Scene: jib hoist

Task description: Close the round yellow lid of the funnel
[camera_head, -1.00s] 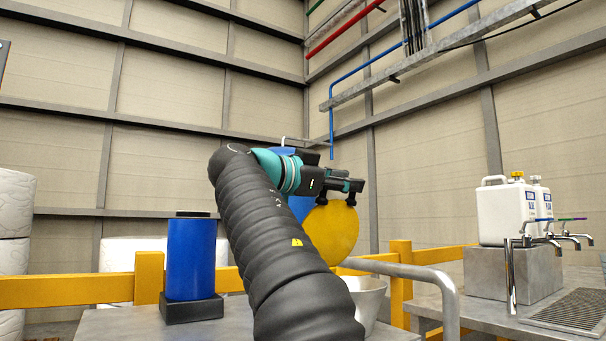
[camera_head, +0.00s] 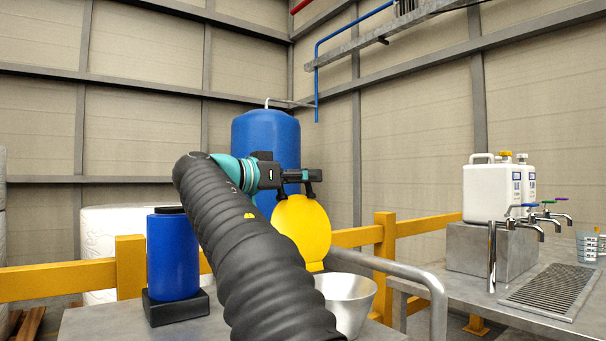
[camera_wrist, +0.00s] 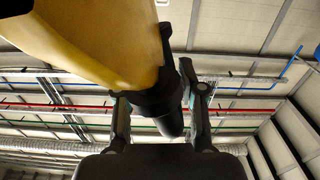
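The round yellow lid (camera_head: 302,228) stands raised, nearly upright, behind the grey funnel bowl (camera_head: 346,300) in the head view. My gripper (camera_head: 298,190) is at the lid's top edge, its fingers pointing down. In the wrist view the yellow lid (camera_wrist: 100,40) fills the upper left. A black cylindrical part (camera_wrist: 165,108) beside it reaches between my two spread fingers (camera_wrist: 160,118). The fingers look apart, and no clear grip on the black part shows. My arm hides the funnel's left side.
A blue canister (camera_head: 173,256) stands on a black base left of my arm. A large blue tank (camera_head: 266,135) is behind the lid. A grey pipe rail (camera_head: 400,272) curves right of the funnel. White jugs (camera_head: 492,190) and taps are on the right bench.

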